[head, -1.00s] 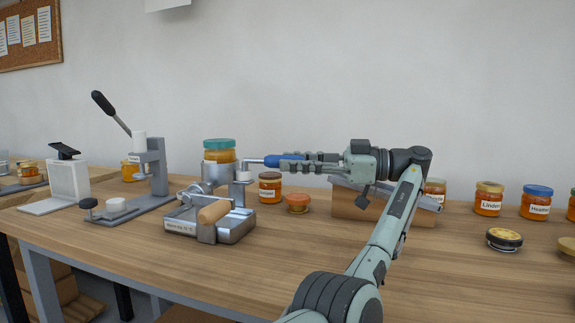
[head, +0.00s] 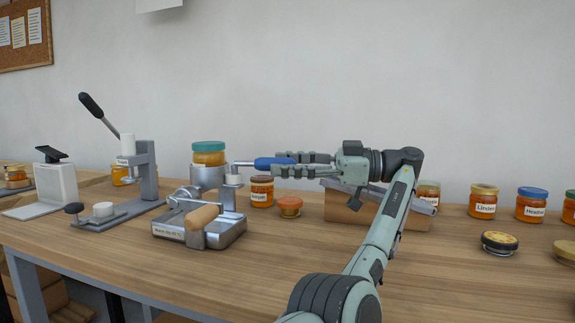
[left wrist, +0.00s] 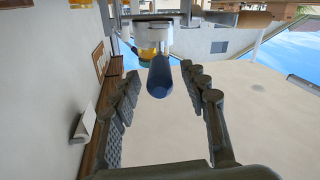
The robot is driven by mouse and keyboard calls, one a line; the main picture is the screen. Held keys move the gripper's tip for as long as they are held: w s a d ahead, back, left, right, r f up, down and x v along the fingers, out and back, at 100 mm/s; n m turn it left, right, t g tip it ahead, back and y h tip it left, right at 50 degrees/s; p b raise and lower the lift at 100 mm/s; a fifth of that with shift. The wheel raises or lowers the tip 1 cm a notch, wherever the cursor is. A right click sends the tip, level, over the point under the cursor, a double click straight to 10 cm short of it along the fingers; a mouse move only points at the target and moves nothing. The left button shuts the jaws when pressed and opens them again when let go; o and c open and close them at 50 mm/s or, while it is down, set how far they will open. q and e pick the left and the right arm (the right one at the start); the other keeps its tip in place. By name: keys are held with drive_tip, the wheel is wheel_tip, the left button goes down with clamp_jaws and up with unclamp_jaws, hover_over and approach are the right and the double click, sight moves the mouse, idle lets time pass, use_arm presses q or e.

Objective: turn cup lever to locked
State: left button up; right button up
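The cup lever has a blue handle (head: 270,163) on a thin metal rod, joined to a post (head: 233,185) beside a metal cup (head: 205,178). The lever points right, roughly level. A honey jar with a teal lid (head: 208,148) sits in the cup. My left gripper (head: 276,163) has its fingers on either side of the blue handle's right part. In the left wrist view the handle (left wrist: 160,76) lies between the spread fingers, with gaps on both sides. My right gripper is not in view.
The cup stands on a metal base with a wooden handle (head: 202,217). A press with a black-gripped lever (head: 91,105) is at left. Small jars (head: 262,191) and (head: 290,206) stand behind the arm. A wooden block (head: 345,209) lies below my gripper.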

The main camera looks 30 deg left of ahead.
use_arm(q)
wheel_tip(320, 180, up, 10)
idle(0.6)
